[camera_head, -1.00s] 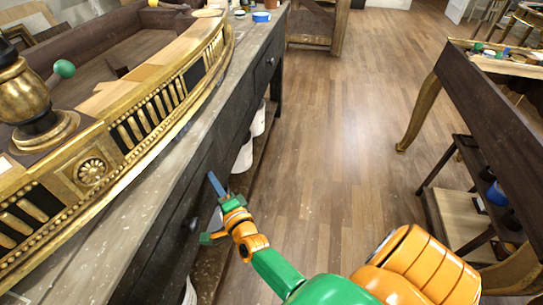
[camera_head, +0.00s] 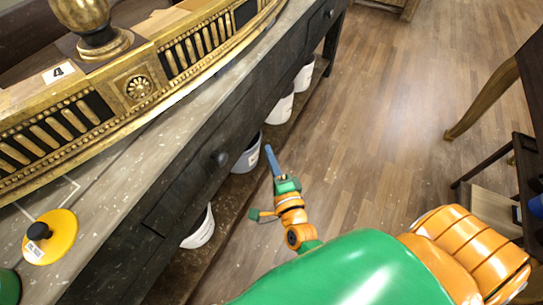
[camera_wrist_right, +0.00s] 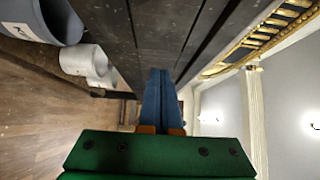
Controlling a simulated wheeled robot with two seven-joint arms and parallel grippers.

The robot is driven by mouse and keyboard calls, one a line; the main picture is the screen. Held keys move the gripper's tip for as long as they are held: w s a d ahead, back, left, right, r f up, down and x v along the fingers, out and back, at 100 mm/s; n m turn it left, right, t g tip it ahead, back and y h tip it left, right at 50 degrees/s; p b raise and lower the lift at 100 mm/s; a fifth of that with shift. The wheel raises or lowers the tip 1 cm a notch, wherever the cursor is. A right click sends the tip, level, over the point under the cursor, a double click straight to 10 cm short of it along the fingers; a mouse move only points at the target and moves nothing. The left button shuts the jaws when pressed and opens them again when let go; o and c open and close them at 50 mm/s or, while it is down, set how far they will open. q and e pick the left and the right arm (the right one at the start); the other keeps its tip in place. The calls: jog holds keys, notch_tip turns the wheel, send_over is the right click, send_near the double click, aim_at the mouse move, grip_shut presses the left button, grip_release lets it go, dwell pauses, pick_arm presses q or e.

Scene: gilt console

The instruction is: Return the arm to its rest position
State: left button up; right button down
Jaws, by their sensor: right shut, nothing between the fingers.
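My right arm comes in from the bottom right of the head view, in green and orange. My right gripper (camera_head: 270,155) points away from me in front of the dark workbench (camera_head: 185,150), over the floor side. Its blue fingers are together and hold nothing. In the right wrist view the closed blue fingers (camera_wrist_right: 160,95) reach toward the dark bench front, with nothing between them. My left gripper is not in view.
A gilt console piece (camera_head: 140,85) lies on the bench top near a yellow disc (camera_head: 62,240) with a black knob. White buckets (camera_head: 247,155) stand on the low shelf under the bench.

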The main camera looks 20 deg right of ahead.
jog(key=s+a+f+n+g+y+p, duration=0.35)
jog(key=s+f+n+g+p, duration=0.2)
jog(key=f+n, duration=0.35)
jog(key=s+d+f+n+g+p, duration=0.1)
jog(key=s+d+f+n+g, duration=0.1)
jog(key=s, duration=0.6)
jog(key=s+d+f+n+g+h+p, duration=0.1)
jog(key=s+d+f+n+g, duration=0.1)
jog(key=s+f+n+g, duration=0.3)
jog(key=s+d+f+n+g+p, duration=0.2)
jog(key=s+f+n+g, duration=0.2)
jog(key=s, duration=0.9)
notch_tip(320, 180, down, 3)
jog(key=shift+s+d+f+n, duration=0.1)
jog(key=shift+s+d+n, duration=0.1)
jog(key=shift+n, duration=0.8)
